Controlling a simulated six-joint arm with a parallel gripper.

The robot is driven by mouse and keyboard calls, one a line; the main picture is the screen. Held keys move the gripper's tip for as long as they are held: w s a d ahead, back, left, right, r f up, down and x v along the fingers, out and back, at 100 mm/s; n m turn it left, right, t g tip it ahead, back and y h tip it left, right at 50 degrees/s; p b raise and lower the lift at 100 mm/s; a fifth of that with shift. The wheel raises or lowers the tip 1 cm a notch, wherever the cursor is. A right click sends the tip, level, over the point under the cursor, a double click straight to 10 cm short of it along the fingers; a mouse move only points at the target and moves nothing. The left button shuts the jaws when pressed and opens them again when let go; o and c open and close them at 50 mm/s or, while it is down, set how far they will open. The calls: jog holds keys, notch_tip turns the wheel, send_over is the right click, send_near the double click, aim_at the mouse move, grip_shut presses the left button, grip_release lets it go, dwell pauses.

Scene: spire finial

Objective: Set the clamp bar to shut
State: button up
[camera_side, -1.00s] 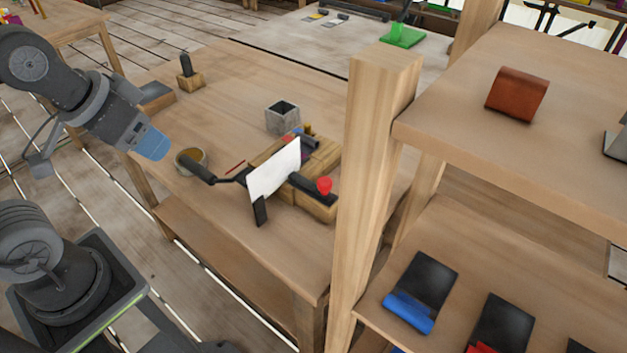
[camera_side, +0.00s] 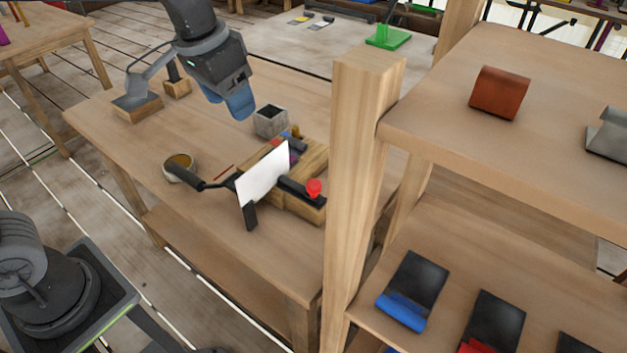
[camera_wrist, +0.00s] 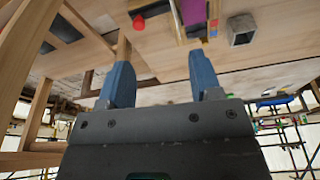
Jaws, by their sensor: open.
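A wooden fixture (camera_side: 312,158) sits on the workbench. A black bar with a red knob (camera_side: 314,187) lies low along its near side; it looks like the clamp bar, but whether it is latched I cannot tell. The red knob also shows in the wrist view (camera_wrist: 138,22). A white upright panel (camera_side: 263,174) hides part of the fixture and the bar's left end. My gripper (camera_side: 240,105) is open and empty, above the bench, up and left of the fixture. In the wrist view my gripper (camera_wrist: 160,80) has its blue fingers apart with nothing between.
A grey open box (camera_side: 270,122) stands behind the fixture. A black handle (camera_side: 184,172) sticks out left of the panel, by a round tin (camera_side: 180,160). A wooden post (camera_side: 362,170) and shelves stand close on the right. The bench's left part is mostly clear.

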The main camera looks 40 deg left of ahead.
aim_at(314, 183)
jog(key=w+d+f+m+g, duration=0.1)
jog(key=w+d+f+g, duration=0.2)
jog(key=w+d+f, duration=0.6)
jog(key=f, duration=0.8)
jog(key=w+f, duration=0.1)
jog(key=f, duration=0.3)
jog(key=shift+a+f, duration=0.2)
jog(key=shift+a, duration=0.2)
jog(key=shift+c, duration=0.3)
jog(key=shift+w, duration=0.1)
grip_shut()
